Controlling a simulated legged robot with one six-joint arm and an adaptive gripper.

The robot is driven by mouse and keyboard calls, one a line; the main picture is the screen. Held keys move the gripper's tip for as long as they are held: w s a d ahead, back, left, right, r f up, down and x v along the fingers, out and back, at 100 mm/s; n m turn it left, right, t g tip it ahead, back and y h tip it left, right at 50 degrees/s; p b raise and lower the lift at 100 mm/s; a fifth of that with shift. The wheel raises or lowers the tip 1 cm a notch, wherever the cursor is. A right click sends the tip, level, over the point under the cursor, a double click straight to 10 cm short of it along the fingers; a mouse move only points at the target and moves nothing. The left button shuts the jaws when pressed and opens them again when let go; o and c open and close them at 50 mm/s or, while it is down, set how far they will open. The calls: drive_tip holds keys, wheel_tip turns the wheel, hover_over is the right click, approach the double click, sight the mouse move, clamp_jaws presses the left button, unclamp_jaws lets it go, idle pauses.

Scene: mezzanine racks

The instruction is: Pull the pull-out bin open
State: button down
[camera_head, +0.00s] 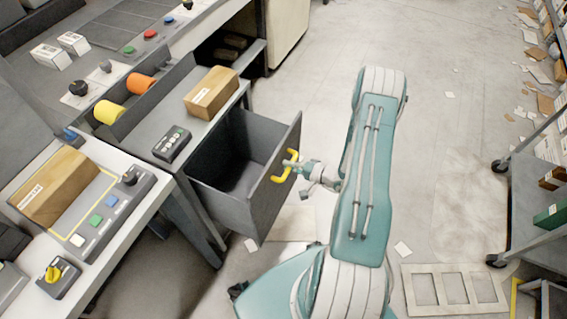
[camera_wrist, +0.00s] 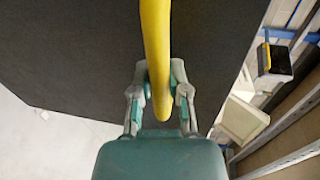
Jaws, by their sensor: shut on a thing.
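The pull-out bin (camera_head: 268,196) is a dark grey box with a yellow handle (camera_head: 283,172) on its front. In the head view it stands out from under the grey bench, and its inside shows as empty where visible. My gripper (camera_head: 297,166) is at the bin's front face, shut on the yellow handle. In the wrist view the yellow handle (camera_wrist: 157,50) passes between the two fingers of my gripper (camera_wrist: 160,95), with the dark front panel behind it.
A cardboard box (camera_head: 211,93) and a button pad (camera_head: 172,145) lie on the bench top above the bin. A cart (camera_head: 530,215) with wheels stands at the right. A pale slotted panel (camera_head: 455,269) and paper scraps lie on the floor. Open floor lies behind my arm.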

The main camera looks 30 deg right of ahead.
drive_tip(key=shift+s+f, duration=0.1)
drive_tip(key=shift+f, duration=0.1)
drive_tip(key=c, duration=0.7)
unclamp_jaws()
drive_tip(key=shift+o, duration=0.5)
drive_tip(key=shift+r, duration=0.1)
drive_tip(key=v, duration=1.1)
drive_tip(key=shift+s+d, duration=0.25)
drive_tip(key=shift+d, duration=0.05)
